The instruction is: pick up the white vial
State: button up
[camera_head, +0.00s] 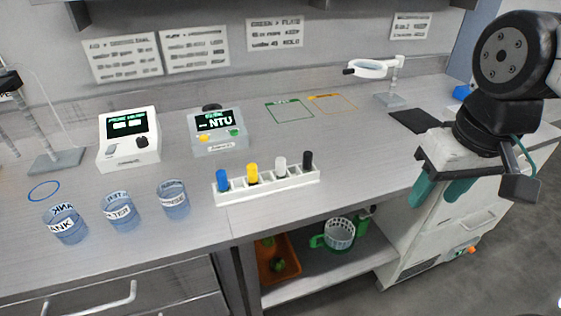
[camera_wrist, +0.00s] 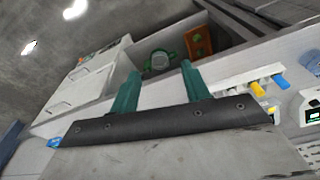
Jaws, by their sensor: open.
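The white vial (camera_head: 280,163) stands upright in a white rack (camera_head: 233,194) near the front edge of the bench. It is between a yellow-capped vial (camera_head: 252,171) on its left and a black vial (camera_head: 307,160) on its right. A blue vial (camera_head: 222,180) is at the rack's left end. My gripper (camera_head: 439,190) is open and empty, off to the right of the rack and apart from it. In the wrist view its two green fingers (camera_wrist: 158,85) are spread, with the rack (camera_wrist: 262,84) to their right; the white vial is not clear there.
Labelled beakers (camera_head: 121,212) stand left of the rack. A turbidity meter (camera_head: 218,132) and another white device (camera_head: 128,139) are behind. A magnifier lamp (camera_head: 388,95) stands at the back right. A shelf below holds an orange tray (camera_head: 289,264) and a green-handled basket (camera_head: 339,234).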

jog(key=w+a+n+t, duration=0.1)
jog(key=w+a, duration=0.3)
jog(key=w, duration=0.2)
jog(key=w+a+n, duration=0.2)
jog(key=w+a, duration=0.3)
jog(key=w, duration=0.2)
jog(key=n+t+y, duration=0.1)
jog(key=n+y, duration=0.1)
send_near(281, 159)
jog(key=d, duration=0.1)
jog(key=x, duration=0.6)
jog(key=a+x, duration=0.1)
jog(key=x, duration=0.2)
jog(key=shift+s+r, duration=0.1)
jog(key=shift+r, duration=0.05)
grip_shut()
